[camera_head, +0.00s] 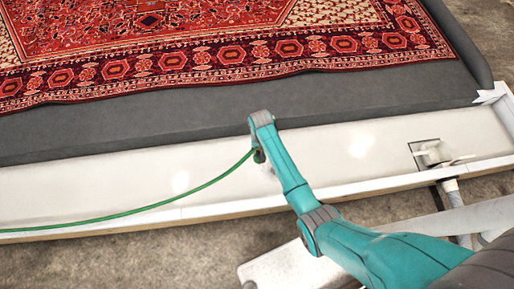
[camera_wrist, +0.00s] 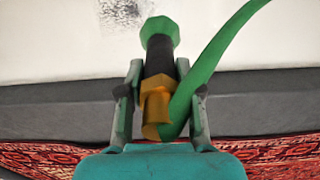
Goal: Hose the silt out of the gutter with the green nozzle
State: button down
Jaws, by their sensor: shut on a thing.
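My gripper (camera_wrist: 159,68) is shut on the green nozzle (camera_wrist: 160,32), which has a green head, a black body and a brass fitting. The green hose (camera_wrist: 222,42) curves away from the brass end. In the head view the hose (camera_head: 130,212) runs left from my gripper (camera_head: 259,157) over the gutter. The white gutter (camera_head: 345,145) runs along the grey platform's edge. A dark speckled silt patch (camera_wrist: 122,14) lies in the gutter beyond the nozzle head in the wrist view. In the head view I cannot make out silt, and my arm hides the nozzle.
A patterned red rug (camera_head: 190,60) lies on the grey platform (camera_head: 400,88) behind the gutter. A drain opening with a white fitting (camera_head: 432,154) is at the gutter's right end, with a pipe (camera_head: 455,200) below it. The gutter's left stretch holds only the hose.

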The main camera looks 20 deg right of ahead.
jog(key=s+d+r, duration=0.2)
jog(key=s+d, duration=0.1)
jog(key=d, duration=0.7)
jog(key=s+d+r, duration=0.1)
jog(key=s+d, duration=0.1)
jog(key=d, duration=0.8)
jog(key=shift+s+d+r, duration=0.15)
jog(key=shift+s+r, duration=0.25)
dwell(3.5)
jog(key=shift+r, duration=0.1)
dwell(0.4)
